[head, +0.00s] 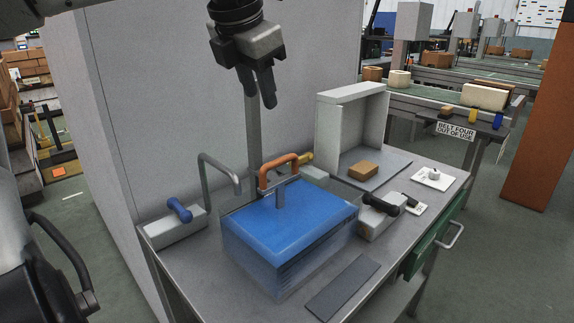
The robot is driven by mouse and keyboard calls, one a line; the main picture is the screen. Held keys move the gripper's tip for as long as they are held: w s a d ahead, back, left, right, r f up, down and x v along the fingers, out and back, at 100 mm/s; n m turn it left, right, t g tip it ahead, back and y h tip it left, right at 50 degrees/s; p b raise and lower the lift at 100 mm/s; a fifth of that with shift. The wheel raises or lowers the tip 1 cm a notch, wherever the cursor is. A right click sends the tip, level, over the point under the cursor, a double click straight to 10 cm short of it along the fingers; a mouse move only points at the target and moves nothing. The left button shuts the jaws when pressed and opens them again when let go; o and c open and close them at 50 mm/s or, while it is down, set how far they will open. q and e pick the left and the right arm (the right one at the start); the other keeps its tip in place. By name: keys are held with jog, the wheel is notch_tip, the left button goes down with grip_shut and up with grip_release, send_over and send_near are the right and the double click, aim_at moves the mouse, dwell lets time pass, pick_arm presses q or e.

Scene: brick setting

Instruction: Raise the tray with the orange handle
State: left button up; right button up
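The orange handle (279,168) is an arch standing above a clear-walled tank (284,255) of blue, liquid-like fill on the bench. A grey stem goes down from the handle into the blue; the tray below is hidden. My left gripper (262,101) hangs above and slightly left of the handle, fingers pointing down, apart from it and holding nothing visible. Its two fingers look close together, but the oblique view does not settle whether they are shut. My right gripper is out of view.
A bent grey pipe (218,168) rises beside the tank. Boxes with a blue handle (180,209) and a black handle (388,203) flank it. A white open cabinet (327,135) stands behind right, near a brown block (363,170). A grey wall (190,90) is behind.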

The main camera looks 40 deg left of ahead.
pick_arm(q)
send_near(278, 160)
jog(key=x, duration=0.8)
jog(key=shift+p, duration=0.35)
jog(key=shift+c, duration=0.4)
